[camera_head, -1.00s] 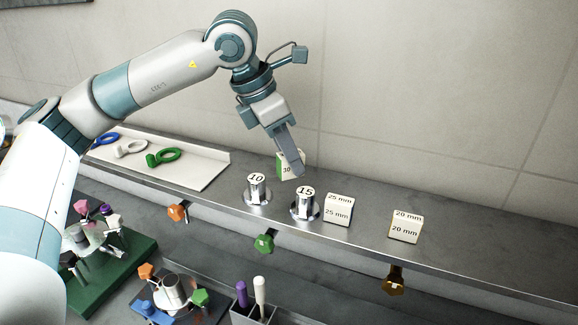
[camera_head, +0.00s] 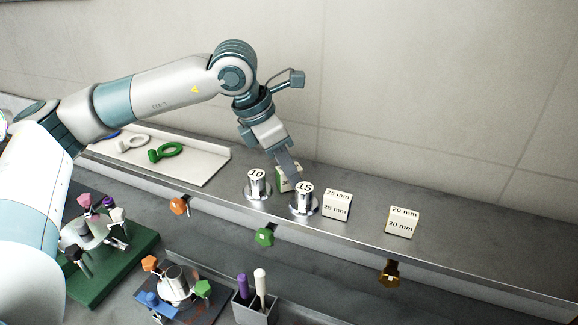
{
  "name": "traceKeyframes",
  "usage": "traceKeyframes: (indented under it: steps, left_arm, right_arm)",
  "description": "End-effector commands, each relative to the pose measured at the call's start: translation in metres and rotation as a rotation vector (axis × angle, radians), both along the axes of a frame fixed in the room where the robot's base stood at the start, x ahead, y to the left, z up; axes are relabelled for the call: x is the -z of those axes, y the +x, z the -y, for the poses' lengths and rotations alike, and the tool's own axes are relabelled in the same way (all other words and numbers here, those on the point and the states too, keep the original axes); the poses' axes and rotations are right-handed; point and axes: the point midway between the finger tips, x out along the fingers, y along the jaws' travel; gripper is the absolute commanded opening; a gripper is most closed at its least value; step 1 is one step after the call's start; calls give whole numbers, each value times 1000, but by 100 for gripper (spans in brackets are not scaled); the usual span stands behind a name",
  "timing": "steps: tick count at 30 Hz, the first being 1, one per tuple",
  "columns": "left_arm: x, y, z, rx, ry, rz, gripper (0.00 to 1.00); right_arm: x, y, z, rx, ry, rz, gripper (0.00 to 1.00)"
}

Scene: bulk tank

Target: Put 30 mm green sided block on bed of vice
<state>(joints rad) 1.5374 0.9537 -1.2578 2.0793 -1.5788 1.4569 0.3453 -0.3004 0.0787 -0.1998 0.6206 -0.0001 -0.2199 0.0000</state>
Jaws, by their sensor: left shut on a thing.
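The green-sided block (camera_head: 283,180) is a small pale block with a green side face. It is behind and between the metal cylinders marked 10 (camera_head: 257,184) and 15 (camera_head: 304,198), which partly hide it. My left gripper (camera_head: 291,176) points down from above and is shut on this block. I cannot tell whether the block touches the shelf. A small fixture (camera_head: 176,284) with orange, green and blue knobs is at the lower left; I cannot tell whether it is the vice. My right gripper is out of view.
Blocks marked 25 mm (camera_head: 336,205) and 20 mm (camera_head: 402,222) stand on the grey shelf (camera_head: 460,242) to the right. A white tray (camera_head: 205,170) holds coloured ring-shaped pieces. A green-based fixture (camera_head: 125,262) and a pen holder (camera_head: 255,310) are below. The shelf's right end is clear.

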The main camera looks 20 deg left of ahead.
Motion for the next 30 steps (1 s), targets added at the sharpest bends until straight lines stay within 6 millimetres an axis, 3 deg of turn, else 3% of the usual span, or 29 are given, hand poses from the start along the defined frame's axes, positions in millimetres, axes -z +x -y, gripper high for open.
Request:
traceKeyframes:
  steps: [8, 9, 11, 26, 30]
  left_arm:
    - [4, 0, 0, 0, 0, 0, 0]
    - [2, 0, 0, 0, 0, 0, 32]
    - [2, 0, 0, 0, 0, 0, 42]
    - [-3, 0, -1, 0, -1, 2, 42]
    - [-17, -4, -5, -1, -1, 3, 42]
  right_arm:
    - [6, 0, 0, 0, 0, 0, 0]
    - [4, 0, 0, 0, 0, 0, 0]
    - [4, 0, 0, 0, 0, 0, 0]
    - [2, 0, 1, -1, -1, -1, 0]
    - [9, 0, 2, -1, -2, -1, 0]
